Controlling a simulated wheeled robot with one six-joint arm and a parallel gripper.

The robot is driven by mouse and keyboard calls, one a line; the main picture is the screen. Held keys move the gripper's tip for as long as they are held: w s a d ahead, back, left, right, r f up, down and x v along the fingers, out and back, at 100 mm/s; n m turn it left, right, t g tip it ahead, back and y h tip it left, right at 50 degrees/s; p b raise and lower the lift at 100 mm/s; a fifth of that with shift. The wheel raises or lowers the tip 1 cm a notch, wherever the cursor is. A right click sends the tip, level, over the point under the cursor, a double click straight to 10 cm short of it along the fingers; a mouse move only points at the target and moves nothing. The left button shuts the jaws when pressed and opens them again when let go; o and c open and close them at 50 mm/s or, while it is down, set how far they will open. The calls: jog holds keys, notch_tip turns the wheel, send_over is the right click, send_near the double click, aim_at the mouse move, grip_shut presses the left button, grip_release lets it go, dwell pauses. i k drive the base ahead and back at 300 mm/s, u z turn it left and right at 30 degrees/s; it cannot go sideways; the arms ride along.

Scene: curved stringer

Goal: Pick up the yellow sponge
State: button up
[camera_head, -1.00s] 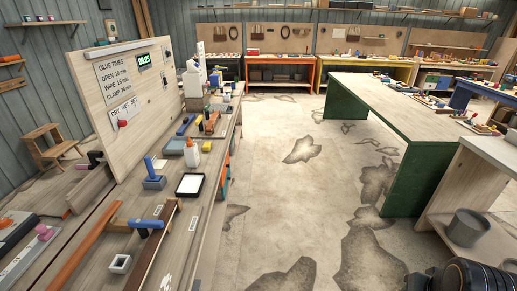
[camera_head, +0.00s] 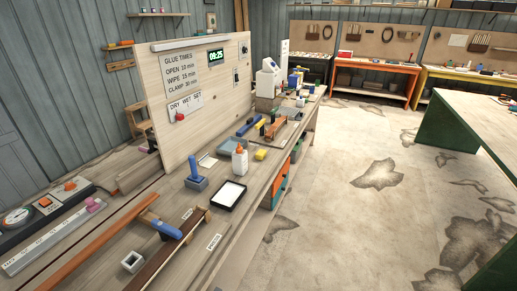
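A small yellow block (camera_head: 261,154), which looks like the yellow sponge, lies on the long wooden workbench (camera_head: 228,222). It sits just right of a white glue bottle with an orange tip (camera_head: 239,162) and behind a black-framed white tray (camera_head: 229,195). It is small in view, so its texture cannot be made out. My gripper is not in view.
A blue-handled grey block (camera_head: 196,177), a blue-handled tool (camera_head: 160,225) and long wooden strips stand or lie nearer on the bench. An upright board (camera_head: 205,100) rises along its back. Open concrete floor (camera_head: 350,215) lies right of the bench; a green-sided table (camera_head: 450,122) stands farther right.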

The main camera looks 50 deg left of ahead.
aim_at(261, 153)
jog(key=u, duration=0.4)
jog(key=i, duration=2.05)
jog(key=u, duration=1.65)
jog(key=i, duration=1.1)
jog(key=u, duration=1.45)
jog(key=i, duration=0.2)
